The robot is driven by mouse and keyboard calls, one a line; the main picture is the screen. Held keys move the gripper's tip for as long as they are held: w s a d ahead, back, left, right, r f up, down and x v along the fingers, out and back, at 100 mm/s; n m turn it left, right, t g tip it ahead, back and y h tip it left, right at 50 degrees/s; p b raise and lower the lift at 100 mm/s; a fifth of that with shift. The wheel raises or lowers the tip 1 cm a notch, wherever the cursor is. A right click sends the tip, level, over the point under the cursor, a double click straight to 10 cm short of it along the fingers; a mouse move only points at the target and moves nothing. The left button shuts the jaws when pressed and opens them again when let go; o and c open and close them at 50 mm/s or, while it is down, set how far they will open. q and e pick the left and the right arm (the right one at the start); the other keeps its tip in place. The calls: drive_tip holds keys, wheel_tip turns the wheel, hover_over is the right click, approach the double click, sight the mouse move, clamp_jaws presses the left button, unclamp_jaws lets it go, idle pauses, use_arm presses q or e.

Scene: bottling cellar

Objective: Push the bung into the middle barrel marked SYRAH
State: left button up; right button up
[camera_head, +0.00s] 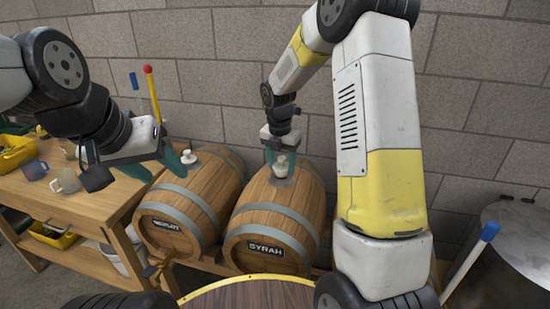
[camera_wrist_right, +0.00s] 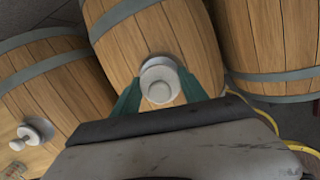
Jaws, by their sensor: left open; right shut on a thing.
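The SYRAH barrel (camera_head: 262,222) lies on its side with its label facing me. My right gripper (camera_head: 281,158) is above its top, shut on a pale bung (camera_head: 282,167). In the right wrist view the bung (camera_wrist_right: 160,82) sits between the teal fingers, over a pale ring on the barrel's staves. The bung is at the bung hole, but I cannot tell how deep it sits. My left gripper (camera_head: 154,168) is open and empty, over the table's right end, left of the barrels.
Another barrel (camera_head: 180,215) with its own bung (camera_head: 188,156) lies left of SYRAH. A third barrel (camera_wrist_right: 270,45) shows in the right wrist view. A wooden table (camera_head: 90,200) with mugs and a yellow bin (camera_head: 14,152) stands left; a metal drum (camera_head: 515,240) stands right.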

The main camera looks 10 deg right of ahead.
drive_tip(key=shift+f, duration=0.6)
idle(0.6)
drive_tip(key=shift+s+f, duration=0.1)
drive_tip(key=shift+f, duration=0.2)
idle(0.4)
